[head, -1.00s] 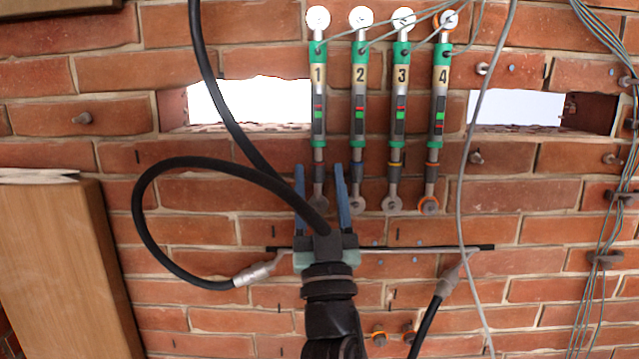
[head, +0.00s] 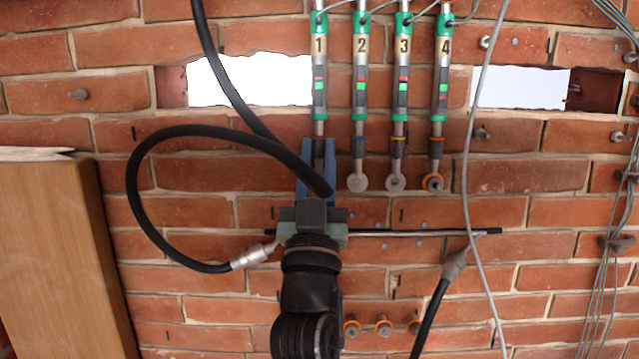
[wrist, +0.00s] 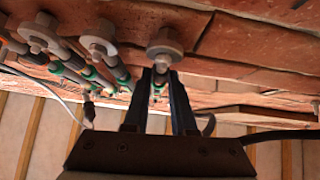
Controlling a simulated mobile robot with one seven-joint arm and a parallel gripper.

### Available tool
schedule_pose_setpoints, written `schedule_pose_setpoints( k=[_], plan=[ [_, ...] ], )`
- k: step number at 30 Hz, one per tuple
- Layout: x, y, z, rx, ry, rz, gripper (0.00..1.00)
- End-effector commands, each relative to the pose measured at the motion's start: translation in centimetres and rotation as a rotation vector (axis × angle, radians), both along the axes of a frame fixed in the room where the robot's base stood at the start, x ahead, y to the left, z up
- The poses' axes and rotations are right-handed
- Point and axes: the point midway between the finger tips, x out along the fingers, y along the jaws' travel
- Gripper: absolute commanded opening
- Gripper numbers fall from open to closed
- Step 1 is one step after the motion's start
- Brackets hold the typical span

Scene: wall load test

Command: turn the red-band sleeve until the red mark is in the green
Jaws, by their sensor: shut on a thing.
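Gauge 1 (head: 319,46) is the leftmost of a row of upright rods on the brick wall. In its window the red mark (head: 319,78) sits just above the green (head: 319,87), not in it. My gripper (head: 319,146) is shut on the sleeve at the lower part of gauge 1, one blue finger on each side. The fingers and cable hide most of the sleeve, so its band colour is unclear. In the wrist view my gripper (wrist: 159,72) straddles the rod behind a round end fitting (wrist: 165,46).
Gauges 2 (head: 361,47), 3 (head: 403,46) and 4 (head: 444,46) stand close on the right. A black cable (head: 150,140) loops past my gripper, and a grey cable (head: 468,150) hangs at right. A wooden panel (head: 60,250) stands at left.

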Motion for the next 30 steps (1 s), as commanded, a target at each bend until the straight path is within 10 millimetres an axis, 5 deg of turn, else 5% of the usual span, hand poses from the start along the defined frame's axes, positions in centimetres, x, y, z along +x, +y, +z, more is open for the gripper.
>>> schedule_pose_setpoints(
  k=[20,21,24,26,30],
  plan=[
    [-0.08,0.16,0.22,0.003,0.002,-0.094,0.00],
    [-0.08,0.16,0.21,0.003,0.002,-0.094,0.28],
    [-0.08,0.16,0.18,0.003,0.002,-0.094,0.46],
    [-0.07,0.16,0.16,0.003,0.002,-0.094,0.55],
    [-0.06,0.16,0.10,0.002,0.003,-0.093,0.55]
  ],
)
